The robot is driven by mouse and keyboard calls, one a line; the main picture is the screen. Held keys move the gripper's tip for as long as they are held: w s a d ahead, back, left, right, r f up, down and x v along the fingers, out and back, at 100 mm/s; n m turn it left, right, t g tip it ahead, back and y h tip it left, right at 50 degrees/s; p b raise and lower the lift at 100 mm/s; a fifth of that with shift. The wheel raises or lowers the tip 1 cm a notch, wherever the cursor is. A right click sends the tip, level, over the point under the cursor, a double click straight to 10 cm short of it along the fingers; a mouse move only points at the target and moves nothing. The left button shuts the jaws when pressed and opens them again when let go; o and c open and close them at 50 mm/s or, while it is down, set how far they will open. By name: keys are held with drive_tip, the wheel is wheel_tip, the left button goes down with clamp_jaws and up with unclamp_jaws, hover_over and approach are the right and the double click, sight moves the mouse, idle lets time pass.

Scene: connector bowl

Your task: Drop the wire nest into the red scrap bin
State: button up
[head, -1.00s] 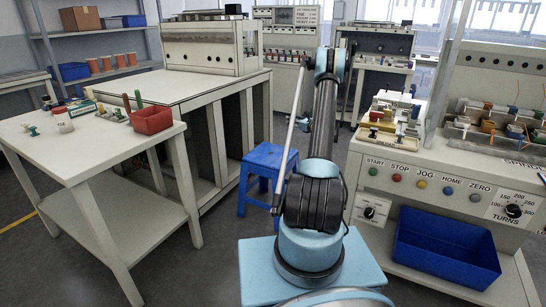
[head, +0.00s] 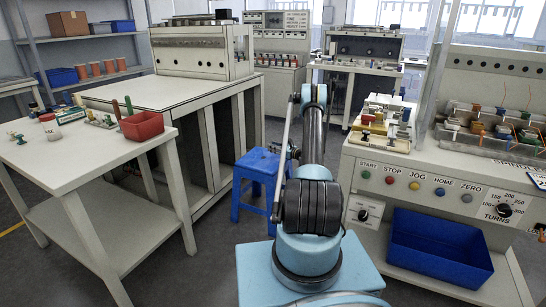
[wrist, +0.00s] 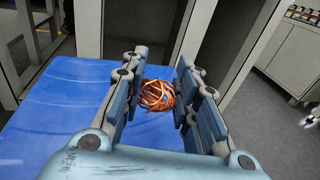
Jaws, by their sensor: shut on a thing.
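The wire nest (wrist: 157,96), an orange ball of tangled wire with some blue strands, shows in the wrist view between the fingertips. My gripper (wrist: 159,88) is shut on it, above the blue stool (wrist: 52,110). I cannot tell whether the nest still touches the stool top. In the head view my gripper and the nest are hidden behind my arm, near the blue stool (head: 253,197). The red scrap bin (head: 142,127) stands on the white table at the left, apart from my gripper.
The white table (head: 70,160) also carries a white jar (head: 49,127) and small tools. A larger bench (head: 150,95) stands behind it. At the right is a machine with a control panel (head: 430,186) and a blue crate (head: 440,250) below. Floor shows between table and stool.

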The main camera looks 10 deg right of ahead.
sight(274, 157)
drive_tip(key=shift+f, duration=2.1)
drive_tip(key=o, duration=0.8)
